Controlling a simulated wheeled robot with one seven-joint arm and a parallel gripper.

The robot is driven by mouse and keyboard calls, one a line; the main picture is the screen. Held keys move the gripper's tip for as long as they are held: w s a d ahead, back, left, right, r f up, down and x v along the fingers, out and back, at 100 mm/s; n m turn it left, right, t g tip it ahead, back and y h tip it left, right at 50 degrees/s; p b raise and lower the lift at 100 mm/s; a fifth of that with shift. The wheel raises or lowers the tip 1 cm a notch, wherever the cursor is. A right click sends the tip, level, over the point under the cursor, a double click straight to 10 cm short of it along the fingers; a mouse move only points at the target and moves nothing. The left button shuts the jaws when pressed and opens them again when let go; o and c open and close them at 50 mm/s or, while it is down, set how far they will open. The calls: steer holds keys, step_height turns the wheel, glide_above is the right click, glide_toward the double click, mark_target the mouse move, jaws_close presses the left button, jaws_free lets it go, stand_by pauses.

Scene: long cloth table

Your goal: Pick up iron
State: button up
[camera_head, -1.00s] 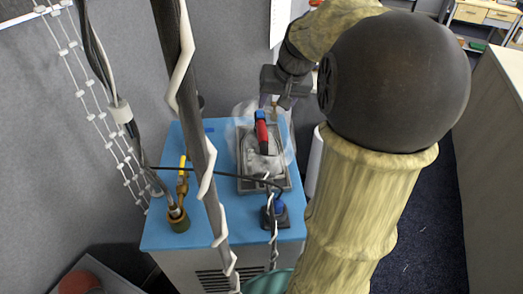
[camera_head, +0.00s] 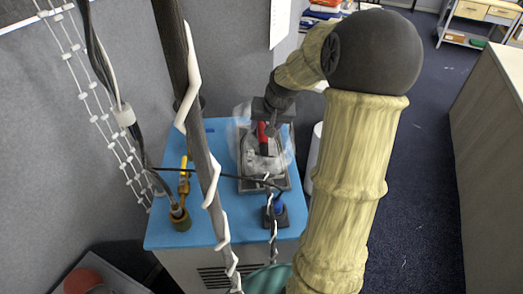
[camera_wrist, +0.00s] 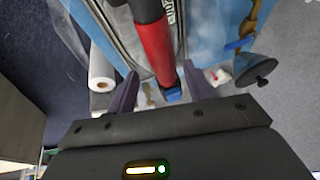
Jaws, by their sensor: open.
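The iron (camera_head: 263,140) has a red handle and stands in a grey tray (camera_head: 283,182) on the blue tabletop. My gripper (camera_head: 272,122) is over the handle's far end and hides part of it in the head view. In the wrist view the red handle (camera_wrist: 156,48), dark at its upper end, runs down between the two fingers of my gripper (camera_wrist: 160,70). The fingers are open, with a gap on each side of the handle. I cannot tell how far above the handle they are. The iron's lower body is mostly hidden.
A yellow-handled brass fitting (camera_head: 181,212) stands left of the tray. A blue-and-black object (camera_head: 276,212) stands in front of it. A dark cable crosses the tabletop near the tray's front. Clear plastic (camera_head: 243,125) surrounds the tray's back. A white roll (camera_wrist: 102,72) stands beside the table.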

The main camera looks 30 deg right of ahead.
steer(key=shift+f, duration=0.1)
steer(key=x, duration=0.1)
steer(key=p+x, duration=0.1)
steer(key=x, duration=0.1)
steer(key=p+x, duration=0.1)
steer(key=x, duration=0.1)
steer(key=shift+w+a, duration=0.15)
steer(key=shift+a, duration=0.2)
steer(key=c, duration=1.1)
jaws_close()
steer(key=shift+r, duration=0.2)
